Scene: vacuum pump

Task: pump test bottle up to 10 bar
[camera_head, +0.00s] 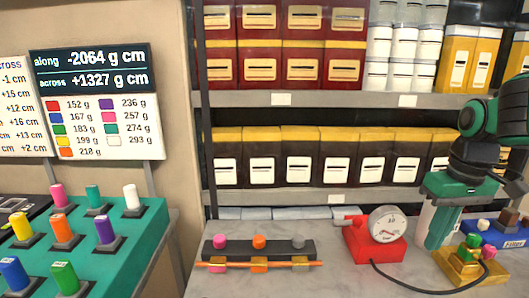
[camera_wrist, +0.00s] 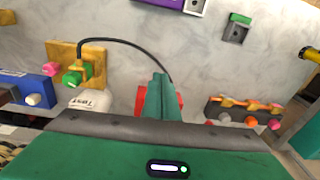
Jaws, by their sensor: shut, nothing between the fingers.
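A red pump unit (camera_head: 368,246) with a round white dial gauge (camera_head: 388,224) stands on the grey bench. The gauge reading is too small to make out. In the wrist view, red parts (camera_wrist: 141,100) show on both sides of my fingers, the rest hidden behind them. My gripper (camera_head: 437,243) is shut and empty, pointing down to the right of the gauge; it also shows in the wrist view (camera_wrist: 160,80). A white rounded object (camera_wrist: 90,99), possibly the test bottle, is partly hidden by my gripper. A yellow block (camera_head: 462,268) with green and pink knobs stands to the right.
A black cable (camera_head: 415,291) runs along the bench between the pump and the yellow block. A dark rack (camera_head: 285,248) with coloured knobs and an orange rod is at left. A blue box (camera_head: 497,234) is at right. A green panel of coloured blocks (camera_head: 120,235) and loaded shelves (camera_head: 300,100) surround the bench.

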